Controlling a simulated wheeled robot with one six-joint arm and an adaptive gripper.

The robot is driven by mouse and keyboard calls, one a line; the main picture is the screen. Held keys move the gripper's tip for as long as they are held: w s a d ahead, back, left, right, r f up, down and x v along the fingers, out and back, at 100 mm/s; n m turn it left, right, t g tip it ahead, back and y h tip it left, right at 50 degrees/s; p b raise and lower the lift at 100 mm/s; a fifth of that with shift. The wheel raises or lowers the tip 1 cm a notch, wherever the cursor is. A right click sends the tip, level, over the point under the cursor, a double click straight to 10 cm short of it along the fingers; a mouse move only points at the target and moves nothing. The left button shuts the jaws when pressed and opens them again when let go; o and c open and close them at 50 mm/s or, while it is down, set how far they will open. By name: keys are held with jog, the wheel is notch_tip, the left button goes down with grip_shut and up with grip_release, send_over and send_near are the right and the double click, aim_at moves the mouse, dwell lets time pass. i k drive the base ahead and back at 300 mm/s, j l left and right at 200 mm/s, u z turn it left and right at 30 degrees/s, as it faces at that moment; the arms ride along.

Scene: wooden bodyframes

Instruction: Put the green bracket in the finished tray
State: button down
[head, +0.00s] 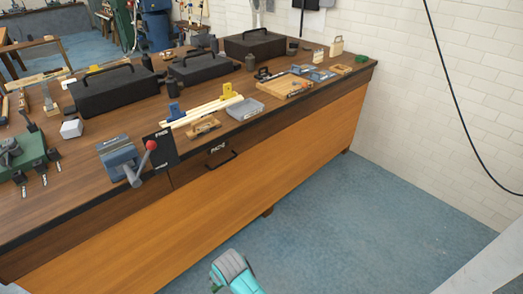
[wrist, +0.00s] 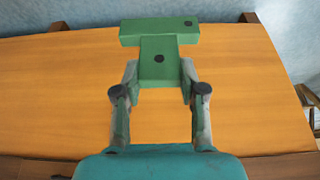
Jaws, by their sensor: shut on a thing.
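The green bracket (wrist: 152,47) is a T-shaped block with two dark holes. In the wrist view my gripper (wrist: 159,85) is shut on its stem, one finger on each side. The wide bar of the bracket points away from my palm. Behind it is an orange wooden surface. In the head view only a grey and teal part of my arm shows at the bottom, over the blue floor; the bracket is not seen there. A grey tray (head: 241,114) and a wooden tray (head: 272,90) stand on the bench. I cannot tell which is the finished tray.
The long bench (head: 85,211) has an orange front panel. A vise (head: 117,157) with a red-knobbed lever, a dark sign plate (head: 161,153), pale wooden strips (head: 203,112) and black toolboxes (head: 115,92) crowd its top. The floor in front is clear.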

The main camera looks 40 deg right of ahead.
aim_at(246, 110)
jog(key=l, duration=2.15)
jog(key=k, duration=0.05)
